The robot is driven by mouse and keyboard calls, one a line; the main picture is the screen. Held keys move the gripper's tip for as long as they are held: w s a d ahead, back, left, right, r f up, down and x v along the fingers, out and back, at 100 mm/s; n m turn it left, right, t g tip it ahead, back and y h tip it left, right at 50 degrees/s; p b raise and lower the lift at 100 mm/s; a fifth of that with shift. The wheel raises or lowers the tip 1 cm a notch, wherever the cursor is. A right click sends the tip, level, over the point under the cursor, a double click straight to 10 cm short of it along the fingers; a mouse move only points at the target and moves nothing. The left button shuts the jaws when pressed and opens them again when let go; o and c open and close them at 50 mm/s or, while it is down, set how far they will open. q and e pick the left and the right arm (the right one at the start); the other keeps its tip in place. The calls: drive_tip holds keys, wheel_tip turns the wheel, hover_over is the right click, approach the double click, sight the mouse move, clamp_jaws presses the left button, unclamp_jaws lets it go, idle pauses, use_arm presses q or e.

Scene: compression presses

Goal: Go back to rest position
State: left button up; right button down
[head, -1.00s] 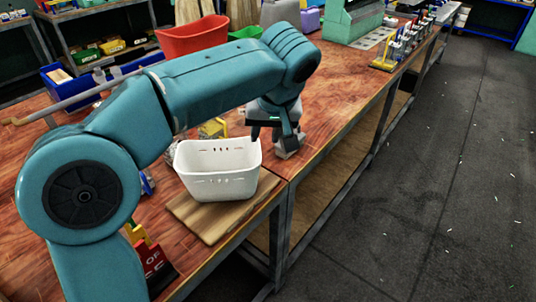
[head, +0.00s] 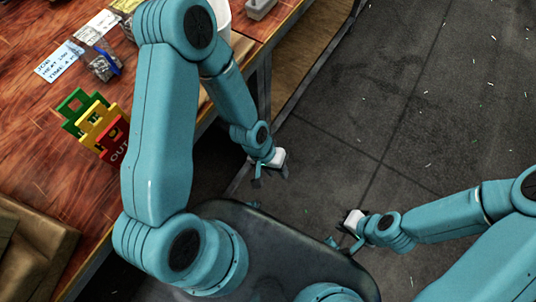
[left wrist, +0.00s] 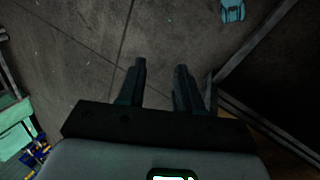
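My left gripper (head: 268,173) hangs over the floor in front of the bench edge in the head view, below my bent left arm. In the left wrist view its two dark fingers (left wrist: 159,88) are apart with only floor between them, so it is open and empty. My right gripper (head: 340,243) is over the floor on the right, in front of my base. Its fingers are small in the picture, but they look spread with nothing between them.
The wooden bench (head: 40,120) fills the left. It carries green, yellow and red signs (head: 97,122), paper labels (head: 60,61) and a partly hidden white bin (head: 222,14). A brown box (head: 35,245) sits at lower left. The floor (head: 400,110) on the right is clear.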

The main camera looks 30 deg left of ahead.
use_arm(q)
drive_tip(key=s, duration=0.1)
drive_tip(key=s+f, duration=0.1)
drive_tip(key=s, duration=0.1)
drive_tip(key=s+f, duration=0.1)
drive_tip(key=s, duration=0.1)
drive_tip(key=shift+s+f, duration=0.15)
drive_tip(key=shift+s, duration=0.05)
wheel_tip(320, 180, up, 8)
drive_tip(key=p, duration=0.8)
